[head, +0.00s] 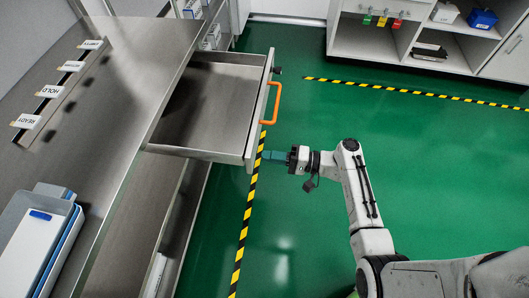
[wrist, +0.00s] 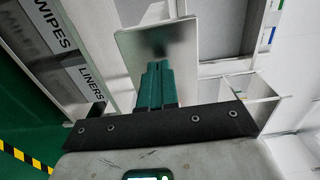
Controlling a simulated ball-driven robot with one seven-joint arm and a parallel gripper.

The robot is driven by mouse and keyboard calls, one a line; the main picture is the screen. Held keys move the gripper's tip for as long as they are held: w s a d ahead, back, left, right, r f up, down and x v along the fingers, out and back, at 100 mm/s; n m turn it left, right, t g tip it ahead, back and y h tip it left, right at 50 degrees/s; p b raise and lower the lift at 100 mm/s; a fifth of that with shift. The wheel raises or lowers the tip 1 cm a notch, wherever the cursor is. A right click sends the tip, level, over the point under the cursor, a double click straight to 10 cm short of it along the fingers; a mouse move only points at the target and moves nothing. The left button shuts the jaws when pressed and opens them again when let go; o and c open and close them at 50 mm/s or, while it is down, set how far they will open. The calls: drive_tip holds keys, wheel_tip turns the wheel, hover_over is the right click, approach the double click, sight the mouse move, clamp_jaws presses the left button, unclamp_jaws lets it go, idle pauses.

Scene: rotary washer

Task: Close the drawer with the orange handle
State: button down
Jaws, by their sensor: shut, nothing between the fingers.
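The drawer (head: 208,104) with the orange handle (head: 272,103) stands pulled out from under the steel worktop, and it looks empty. Its handle is on the outer face of the white front panel (head: 260,112). My gripper (head: 266,154) is shut and empty, beside the near end of the front panel and nearer to me than the handle. Its teal fingers point at the panel; I cannot tell if they touch it. In the wrist view the shut fingers (wrist: 156,84) lie in front of a grey metal panel (wrist: 150,42), and the orange handle is not visible there.
The steel worktop (head: 104,100) carries a label rack (head: 62,85) and a white-blue box (head: 35,240). White cabinets (head: 370,40) stand at the back right. The green floor (head: 420,150) right of the drawer is clear. Bins labelled wipes and liners (wrist: 75,60) show in the wrist view.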

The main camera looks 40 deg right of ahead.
drive_tip(key=shift+x, duration=1)
drive_tip(key=shift+w+a, duration=0.2)
drive_tip(key=shift+w, duration=0.05)
drive_tip(key=b, duration=1.2)
approach(167, 142)
drive_tip(key=w+a+r, duration=0.1)
drive_tip(key=a, duration=0.1)
drive_tip(key=w+a+r, duration=0.1)
drive_tip(key=a, duration=0.1)
drive_tip(key=w+a+r, duration=0.1)
drive_tip(key=w+a, duration=0.1)
drive_tip(key=shift+w, duration=0.1)
drive_tip(key=shift+w+a+r+b, duration=0.1)
drive_tip(key=shift+w+b, duration=0.1)
drive_tip(key=shift+b, duration=0.1)
drive_tip(key=shift+w+r, duration=0.1)
drive_tip(key=shift+r, duration=0.15)
drive_tip(key=shift+a, duration=0.1)
